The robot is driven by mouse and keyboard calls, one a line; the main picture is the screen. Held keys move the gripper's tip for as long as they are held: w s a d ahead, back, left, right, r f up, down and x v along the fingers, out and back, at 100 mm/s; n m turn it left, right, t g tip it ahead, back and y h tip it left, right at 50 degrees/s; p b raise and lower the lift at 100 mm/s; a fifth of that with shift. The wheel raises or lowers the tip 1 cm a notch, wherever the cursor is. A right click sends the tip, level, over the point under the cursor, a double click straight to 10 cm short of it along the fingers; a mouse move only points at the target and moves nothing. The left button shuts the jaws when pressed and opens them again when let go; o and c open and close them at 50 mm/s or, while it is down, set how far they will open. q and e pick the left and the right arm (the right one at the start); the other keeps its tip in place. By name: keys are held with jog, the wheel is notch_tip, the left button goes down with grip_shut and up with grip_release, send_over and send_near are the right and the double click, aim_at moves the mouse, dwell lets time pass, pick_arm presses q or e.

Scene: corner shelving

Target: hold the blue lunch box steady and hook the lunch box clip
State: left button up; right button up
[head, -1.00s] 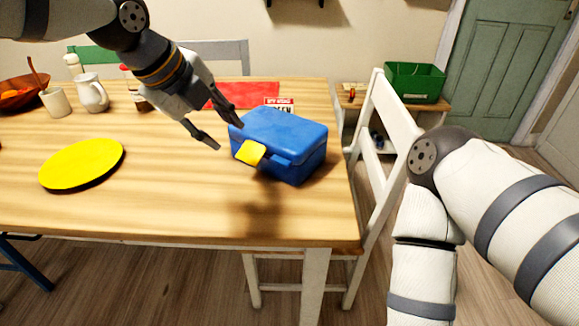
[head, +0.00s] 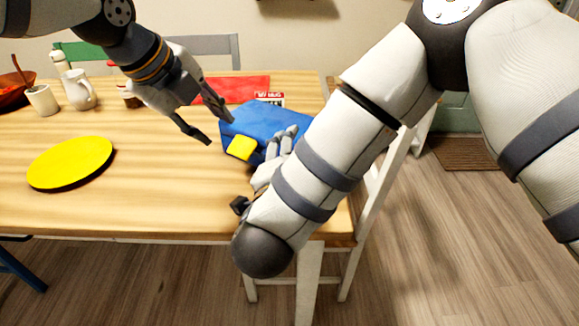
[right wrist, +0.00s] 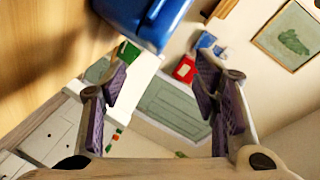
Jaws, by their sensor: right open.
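The blue lunch box (head: 262,118) is closed and stands upright near the right end of the table, partly covered by my right forearm. Its yellow clip (head: 241,148) sticks out at the front. My left gripper (head: 219,131) is open and empty at the box's left side, its fingers apart, one tip close to the box's edge; I cannot tell if it touches. My right gripper (head: 264,176) is in front of the box, partly hidden by my arm. In the right wrist view its fingers (right wrist: 163,84) are wide apart with nothing between them, and the blue box (right wrist: 150,16) shows above.
A yellow plate (head: 70,162) lies on the wooden table (head: 165,215) to the left. A white jug (head: 78,90), a cup (head: 42,100) and a red mat (head: 246,88) are farther back. A white chair (head: 372,200) stands at the table's right end. The front middle of the table is clear.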

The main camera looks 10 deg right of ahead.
jog(key=x, duration=0.7)
jog(key=shift+f, duration=0.1)
